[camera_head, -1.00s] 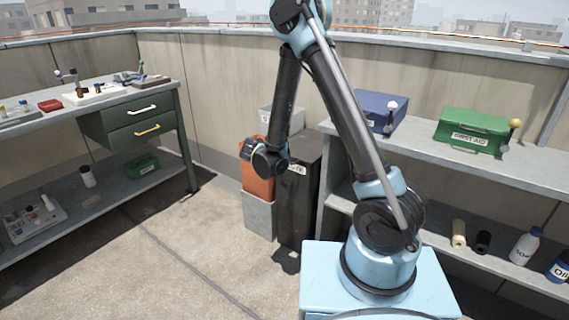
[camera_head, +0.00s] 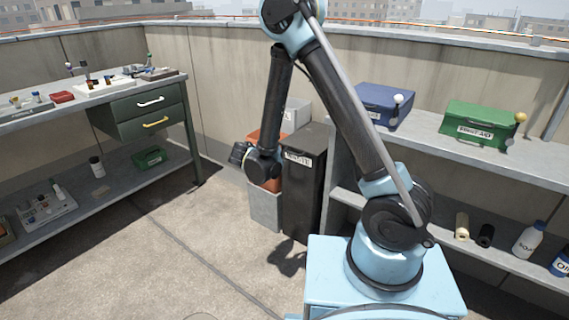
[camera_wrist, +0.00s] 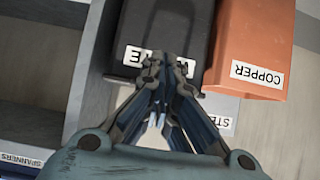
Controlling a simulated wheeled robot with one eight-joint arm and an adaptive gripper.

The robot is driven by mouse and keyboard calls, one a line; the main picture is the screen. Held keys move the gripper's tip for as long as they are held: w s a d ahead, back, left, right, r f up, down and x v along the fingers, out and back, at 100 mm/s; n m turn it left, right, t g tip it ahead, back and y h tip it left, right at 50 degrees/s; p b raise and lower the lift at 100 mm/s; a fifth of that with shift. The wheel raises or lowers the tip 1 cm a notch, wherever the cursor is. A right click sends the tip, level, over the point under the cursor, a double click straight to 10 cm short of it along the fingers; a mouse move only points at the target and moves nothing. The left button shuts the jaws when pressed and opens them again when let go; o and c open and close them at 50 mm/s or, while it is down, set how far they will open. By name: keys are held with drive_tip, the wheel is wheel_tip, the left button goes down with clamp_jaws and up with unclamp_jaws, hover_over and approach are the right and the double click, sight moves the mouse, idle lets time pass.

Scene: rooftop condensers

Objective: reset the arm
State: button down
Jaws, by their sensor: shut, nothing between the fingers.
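My gripper (camera_wrist: 158,85) is shut and empty in the wrist view, its fingertips together in front of a dark bin (camera_wrist: 145,30) with a partly hidden white label. In the head view my arm is raised and bent at the elbow, its wrist end hanging down at the middle left, in front of the bins. The gripper's fingers are hard to make out there. I cannot tell whether the gripper touches the bin.
An orange bin labelled COPPER (camera_wrist: 262,45) is beside the dark bin (camera_head: 304,195). A bench (camera_head: 40,120) with drawers stands left. Right, a shelf (camera_head: 425,140) holds a blue box (camera_head: 384,105) and a green first aid box (camera_head: 478,125). Floor between is clear.

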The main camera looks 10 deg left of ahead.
drive_tip(key=s+d+r+n+g, duration=0.1)
drive_tip(key=s+d+r+g, duration=0.1)
drive_tip(key=d+r, duration=0.45)
drive_tip(key=s+d+r+n+g+y, duration=0.1)
drive_tip(key=d+r, duration=0.2)
drive_tip(key=d, duration=0.7)
drive_tip(key=s+d+r+n+g, duration=0.15)
drive_tip(key=d+r, duration=0.25)
drive_tip(key=d, duration=0.4)
drive_tip(key=s+d+n+g+y, duration=0.1)
drive_tip(key=s+d, duration=0.4)
drive_tip(key=s, duration=0.6)
drive_tip(key=s+d+n+g+y, duration=0.1)
drive_tip(key=s+d, duration=0.4)
drive_tip(key=s, duration=0.6)
drive_tip(key=shift+s+d+f+g+y, duration=0.2)
drive_tip(key=shift+g+y, duration=0.25)
drive_tip(key=shift+y, duration=0.75)
drive_tip(key=shift+n, duration=0.25)
